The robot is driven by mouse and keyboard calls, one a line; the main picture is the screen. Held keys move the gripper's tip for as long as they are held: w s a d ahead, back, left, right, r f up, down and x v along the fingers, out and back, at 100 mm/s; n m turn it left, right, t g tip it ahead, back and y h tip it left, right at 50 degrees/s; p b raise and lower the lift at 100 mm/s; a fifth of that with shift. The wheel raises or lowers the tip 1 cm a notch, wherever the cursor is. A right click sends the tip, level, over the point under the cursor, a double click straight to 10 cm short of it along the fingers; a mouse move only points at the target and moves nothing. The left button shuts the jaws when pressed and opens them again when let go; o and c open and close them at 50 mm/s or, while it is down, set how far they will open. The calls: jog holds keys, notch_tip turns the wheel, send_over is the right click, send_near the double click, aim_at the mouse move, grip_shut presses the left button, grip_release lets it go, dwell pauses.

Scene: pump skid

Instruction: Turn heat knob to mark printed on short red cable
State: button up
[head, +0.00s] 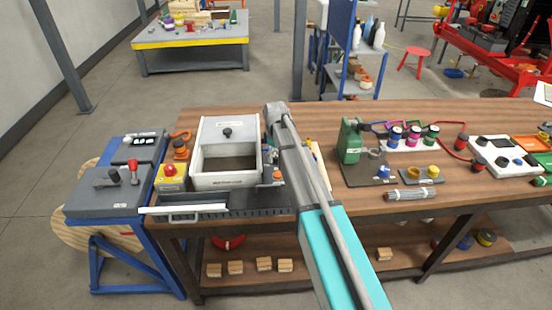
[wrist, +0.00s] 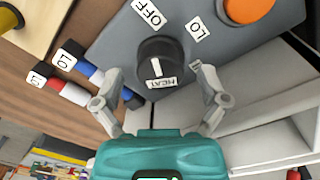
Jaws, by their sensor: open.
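In the wrist view the black heat knob (wrist: 163,58) sits on a grey panel (wrist: 112,42), with a white HEAT label at its lower edge. Labels OFF and LO are printed beyond it; a third small label by the right finger is partly covered. My gripper (wrist: 161,72) is open, with one finger on each side of the knob; contact cannot be told. A short red cable piece (wrist: 53,83) with a white tag lies left on the wood, beside a blue cable piece (wrist: 90,72) with its own tag. The red cable's tag is too small to read surely. In the head view my arm hides the knob.
An orange button (wrist: 248,8) is close to the knob on the panel. A white open-topped box (head: 226,180) stands to the left on the workbench (head: 310,200).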

jog(key=shift+f, duration=0.1)
dwell(0.3)
jog(key=c, duration=1.1)
jog(key=shift+c, duration=0.2)
jog(key=shift+m, duration=0.4)
jog(key=m, duration=1.1)
jog(key=shift+a, duration=0.1)
jog(key=o, duration=1.1)
